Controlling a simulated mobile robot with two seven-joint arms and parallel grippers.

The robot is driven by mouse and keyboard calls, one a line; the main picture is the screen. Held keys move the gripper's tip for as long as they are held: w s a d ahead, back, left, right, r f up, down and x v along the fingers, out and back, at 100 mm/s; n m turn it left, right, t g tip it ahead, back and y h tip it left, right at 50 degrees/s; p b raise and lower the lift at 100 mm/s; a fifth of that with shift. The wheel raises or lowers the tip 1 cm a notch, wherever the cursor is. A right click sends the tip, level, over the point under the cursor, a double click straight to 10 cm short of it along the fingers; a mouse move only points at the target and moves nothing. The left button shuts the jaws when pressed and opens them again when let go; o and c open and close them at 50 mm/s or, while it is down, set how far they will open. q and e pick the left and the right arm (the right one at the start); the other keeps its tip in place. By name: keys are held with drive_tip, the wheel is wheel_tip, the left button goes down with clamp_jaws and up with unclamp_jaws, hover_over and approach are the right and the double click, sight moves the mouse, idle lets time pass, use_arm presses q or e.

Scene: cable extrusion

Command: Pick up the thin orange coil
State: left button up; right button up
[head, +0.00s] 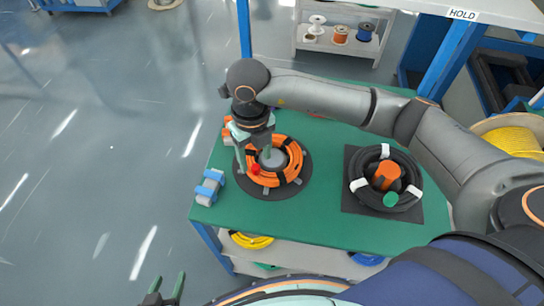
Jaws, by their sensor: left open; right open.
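An orange coil (293,163) lies around a grey hub on a round dark plate on the green table. A red knob-like part (256,169) sits at its lower left. My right gripper (255,161) points down over the left side of the coil with its fingers apart. Its fingers partly hide that side, and I cannot tell whether they touch the coil. My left gripper (164,290) is open and empty at the bottom edge, off the table over the floor.
A black coil (411,190) with white ties lies around an orange core on a dark square mat, right of the orange coil. Blue-and-grey blocks (208,188) stand at the table's left edge. A shelf (345,35) with small spools stands behind. Yellow cable (512,140) is at right.

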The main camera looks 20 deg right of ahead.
drive_tip(key=shift+f, duration=1.45)
drive_tip(key=shift+c, duration=0.4)
clamp_jaws()
drive_tip(key=shift+r, duration=0.1)
